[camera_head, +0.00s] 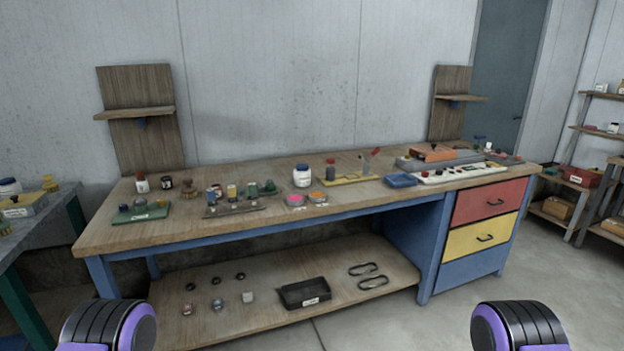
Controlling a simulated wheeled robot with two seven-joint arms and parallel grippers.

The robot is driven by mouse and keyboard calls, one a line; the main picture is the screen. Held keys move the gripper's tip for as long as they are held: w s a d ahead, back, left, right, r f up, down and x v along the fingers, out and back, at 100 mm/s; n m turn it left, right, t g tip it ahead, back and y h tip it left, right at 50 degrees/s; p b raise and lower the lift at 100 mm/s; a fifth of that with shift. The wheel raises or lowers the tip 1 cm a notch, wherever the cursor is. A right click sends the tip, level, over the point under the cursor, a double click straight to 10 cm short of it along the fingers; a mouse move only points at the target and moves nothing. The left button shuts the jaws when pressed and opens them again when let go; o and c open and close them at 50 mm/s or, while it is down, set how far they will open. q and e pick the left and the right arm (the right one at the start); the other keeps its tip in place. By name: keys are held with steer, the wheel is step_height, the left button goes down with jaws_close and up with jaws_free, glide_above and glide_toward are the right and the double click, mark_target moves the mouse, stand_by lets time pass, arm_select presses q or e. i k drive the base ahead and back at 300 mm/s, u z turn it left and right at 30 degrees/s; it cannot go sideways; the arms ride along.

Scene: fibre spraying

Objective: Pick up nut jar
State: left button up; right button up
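The task's nut jar cannot be told apart for certain, as the labels are too small to read. A white jar with a dark blue lid (302,177) stands upright near the middle of the wooden workbench (125,237). A small white jar with a red lid (141,183) and a small dark jar (167,183) stand at the bench's left end. Several small jars or bottles stand on a rack (235,209) left of the white jar. Only rounded purple and black parts of my two arms show at the bottom edge, well apart from the bench. Neither gripper is visible.
A green tray (140,214), pink and orange dishes (295,200), a yellow stand (348,179) and a blue tray (401,180) are on the bench. A black bin (304,294) lies on the lower shelf. Drawers (487,203) fill the right end. Floor in front is clear.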

mark_target(302, 178)
steer(key=z, duration=0.5)
steer(key=i, duration=0.75)
steer(key=z, duration=0.4)
